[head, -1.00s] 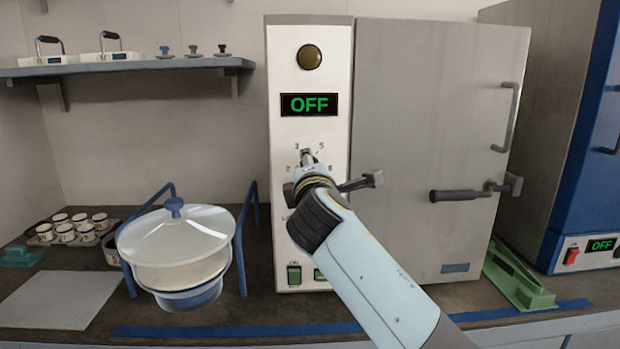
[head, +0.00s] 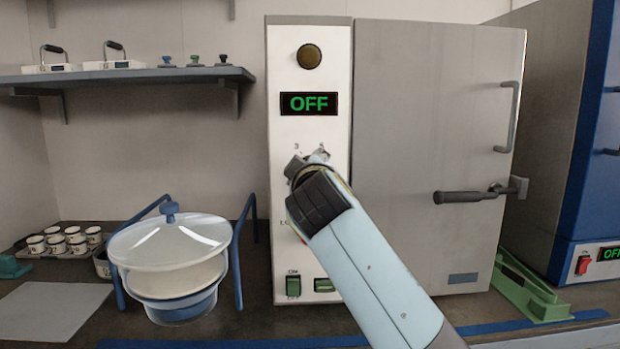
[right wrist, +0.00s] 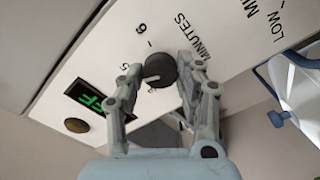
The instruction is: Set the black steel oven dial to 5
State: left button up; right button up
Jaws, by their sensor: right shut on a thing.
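The black steel oven (head: 440,110) stands as a grey cabinet with a white control panel, and its display (head: 309,104) reads OFF in green. The round black dial (right wrist: 161,70) shows in the right wrist view between my right gripper's fingers (right wrist: 162,66), which are shut on its sides. A printed 6 (right wrist: 141,30) lies above. In the head view my right gripper (head: 308,160) covers the dial. My left gripper is not in view.
Two green switches, one at the panel's lower left (head: 293,284), sit below the dial. The oven's door lever (head: 465,197) is right of my arm. A blue oven (head: 590,150) stands right.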

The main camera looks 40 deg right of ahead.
aim_at(309, 113)
jog(key=shift+f+m+b, duration=0.25)
jog(key=shift+m+b, duration=0.35)
jog(key=shift+m, duration=0.5)
jog(key=o, duration=1.2)
jog(key=shift+r, duration=0.1)
jog(key=shift+c, duration=0.2)
jog(key=shift+r, duration=0.1)
notch_tip(309, 113, up, 10)
jog(key=shift+f, duration=0.1)
